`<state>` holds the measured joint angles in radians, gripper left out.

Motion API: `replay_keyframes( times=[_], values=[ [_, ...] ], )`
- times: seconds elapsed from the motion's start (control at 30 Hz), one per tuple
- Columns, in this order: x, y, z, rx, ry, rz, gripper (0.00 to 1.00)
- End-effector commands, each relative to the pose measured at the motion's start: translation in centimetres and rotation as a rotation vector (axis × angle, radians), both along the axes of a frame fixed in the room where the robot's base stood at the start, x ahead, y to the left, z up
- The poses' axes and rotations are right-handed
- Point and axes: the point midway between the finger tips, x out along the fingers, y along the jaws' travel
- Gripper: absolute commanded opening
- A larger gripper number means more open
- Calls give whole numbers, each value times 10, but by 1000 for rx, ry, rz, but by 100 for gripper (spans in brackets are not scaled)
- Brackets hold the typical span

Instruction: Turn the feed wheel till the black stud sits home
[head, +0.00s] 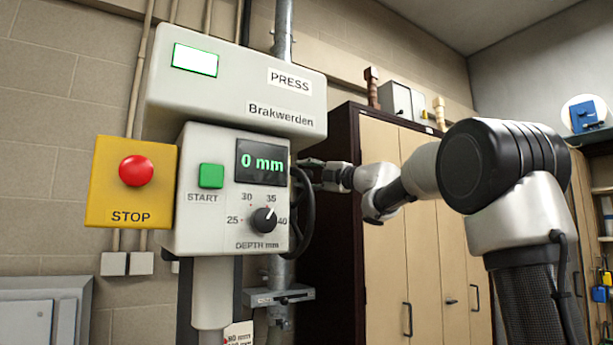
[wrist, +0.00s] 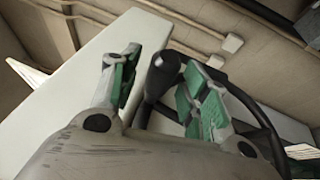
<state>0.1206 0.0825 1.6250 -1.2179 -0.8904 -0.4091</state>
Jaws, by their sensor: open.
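The press (head: 190,240) stands at left centre in the head view, its display (head: 262,163) reading 0 mm. The feed wheel (head: 304,215) is a dark ring on the press's right side, seen nearly edge-on. In the wrist view its dark rim (wrist: 262,118) curves at the right. A black handle (wrist: 160,78) stands up between the fingers of my gripper (wrist: 161,66). The green-padded fingers are open, one on each side of the handle, with a gap at the left. In the head view my gripper (head: 308,167) is beside the press's right side. I cannot make out a separate black stud.
The press front carries a green START button (head: 211,176), a depth dial (head: 264,220) and a red STOP button (head: 136,170) on a yellow box. A tan cabinet (head: 385,240) stands behind my arm. A grey box (head: 45,310) is at lower left.

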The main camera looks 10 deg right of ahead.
Motion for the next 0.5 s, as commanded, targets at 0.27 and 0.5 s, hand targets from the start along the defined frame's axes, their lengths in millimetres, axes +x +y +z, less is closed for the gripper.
replay_keyframes(
  times=[0.27, 0.5],
  values=[
    [0, 0, 0, 0, 0, -1, 30],
    [0, 0, 0, 0, 0, -1, 0]
  ],
)
